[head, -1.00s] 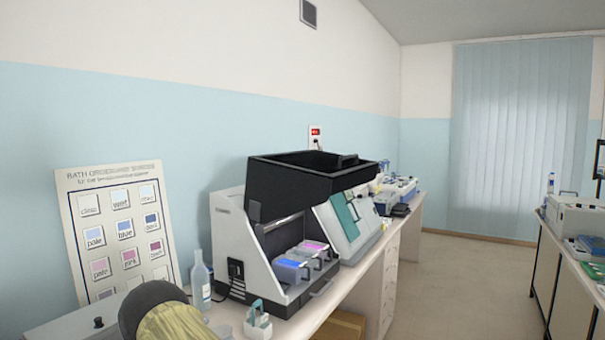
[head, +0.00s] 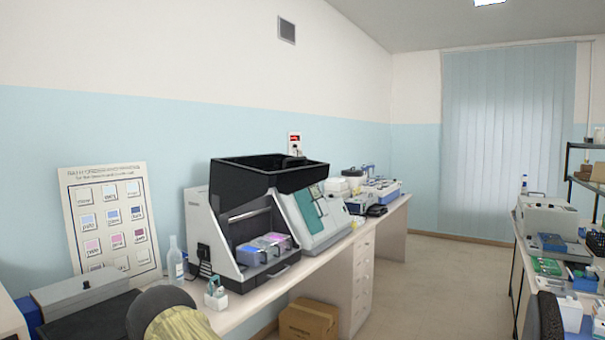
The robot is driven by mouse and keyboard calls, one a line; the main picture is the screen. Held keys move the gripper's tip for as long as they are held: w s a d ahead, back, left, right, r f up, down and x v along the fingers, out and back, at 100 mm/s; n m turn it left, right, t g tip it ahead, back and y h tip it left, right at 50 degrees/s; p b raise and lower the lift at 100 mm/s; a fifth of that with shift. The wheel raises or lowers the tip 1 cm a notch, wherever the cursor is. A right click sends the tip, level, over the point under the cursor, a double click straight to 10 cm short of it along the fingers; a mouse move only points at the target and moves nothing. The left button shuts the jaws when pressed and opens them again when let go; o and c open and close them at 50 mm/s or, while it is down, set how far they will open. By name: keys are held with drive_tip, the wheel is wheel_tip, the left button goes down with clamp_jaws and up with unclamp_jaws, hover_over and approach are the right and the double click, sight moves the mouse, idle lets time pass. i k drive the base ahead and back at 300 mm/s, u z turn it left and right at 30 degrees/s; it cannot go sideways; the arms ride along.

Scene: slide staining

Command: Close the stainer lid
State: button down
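The stainer (head: 199,231) stands on the left bench, a white and dark box with an open front. Its black lid (head: 240,178) is raised above the body, tilted up and open. Blue and pink baths (head: 262,248) sit on the stainer's open floor under the lid. My gripper is not in view, so its place relative to the lid is hidden.
The bench (head: 303,268) runs along the left wall. A bottle (head: 175,264), a small caddy (head: 216,297) and a dark-backed chair (head: 160,310) are near the stainer. A cardboard box (head: 309,322) lies below the bench. The floor (head: 430,290) between the benches is clear.

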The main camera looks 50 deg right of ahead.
sight(234, 187)
drive_tip(key=u, duration=0.05)
drive_tip(key=k, duration=0.15)
drive_tip(key=z, duration=1.6)
drive_tip(key=i, duration=0.5)
drive_tip(key=u, duration=0.05)
